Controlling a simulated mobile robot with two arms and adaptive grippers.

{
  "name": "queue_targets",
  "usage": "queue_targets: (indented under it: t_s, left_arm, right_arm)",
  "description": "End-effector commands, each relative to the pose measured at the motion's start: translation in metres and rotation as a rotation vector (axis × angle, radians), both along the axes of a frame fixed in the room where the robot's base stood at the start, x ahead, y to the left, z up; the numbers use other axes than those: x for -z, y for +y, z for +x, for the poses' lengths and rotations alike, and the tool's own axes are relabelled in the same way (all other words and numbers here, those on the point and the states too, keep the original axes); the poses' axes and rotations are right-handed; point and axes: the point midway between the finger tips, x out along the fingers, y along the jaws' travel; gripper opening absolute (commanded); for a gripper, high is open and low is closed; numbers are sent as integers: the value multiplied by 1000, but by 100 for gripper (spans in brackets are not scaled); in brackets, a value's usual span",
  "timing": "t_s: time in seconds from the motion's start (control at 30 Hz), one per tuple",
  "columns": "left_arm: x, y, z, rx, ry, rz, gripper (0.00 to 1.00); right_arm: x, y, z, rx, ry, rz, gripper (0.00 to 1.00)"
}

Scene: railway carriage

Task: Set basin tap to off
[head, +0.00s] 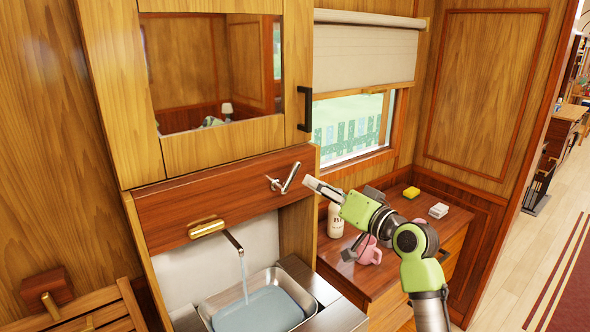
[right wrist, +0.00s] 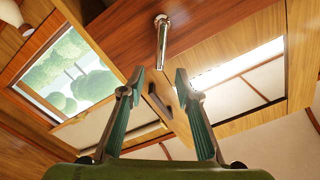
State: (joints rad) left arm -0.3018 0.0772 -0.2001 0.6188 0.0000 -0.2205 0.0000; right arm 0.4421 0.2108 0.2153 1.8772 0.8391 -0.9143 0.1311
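The basin tap's spout (head: 233,243) pours a thin stream of water into the metal basin (head: 211,306), where blue water stands. A chrome lever (head: 284,180) sits on the red-brown wood panel above and to the right of the spout, tilted up to the right. My right gripper (head: 312,186) is just to the right of the lever, apart from it in the head view. In the right wrist view, the open, empty fingers (right wrist: 159,76) point towards the lever (right wrist: 162,42), which shows just beyond and between the fingertips. My left gripper is not in view.
A mirrored cabinet (head: 215,70) hangs above the panel. Open floor lies far right.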

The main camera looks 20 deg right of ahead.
Motion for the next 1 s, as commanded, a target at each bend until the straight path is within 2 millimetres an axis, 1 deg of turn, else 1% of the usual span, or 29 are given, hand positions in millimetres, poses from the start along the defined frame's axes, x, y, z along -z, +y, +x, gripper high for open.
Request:
queue_targets:
  t_s: [0.03,0.2,0.4,0.5,0.7,0.97,1.0]
  left_arm:
    - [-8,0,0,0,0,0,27]
    - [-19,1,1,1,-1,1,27]
    - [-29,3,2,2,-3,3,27]
    - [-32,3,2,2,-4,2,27]
    - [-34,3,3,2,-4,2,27]
    - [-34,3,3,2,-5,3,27]
    - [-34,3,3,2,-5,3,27]
  right_arm:
    - [-5,5,11,-2,1,5,31]
    - [-4,17,42,-2,2,2,31]
    - [-2,27,71,-1,2,0,31]
    - [-2,30,81,-1,1,2,31]
    - [0,34,90,0,1,-1,31]
    - [1,34,91,0,1,-2,31]
    - [1,34,91,0,1,-2,28]
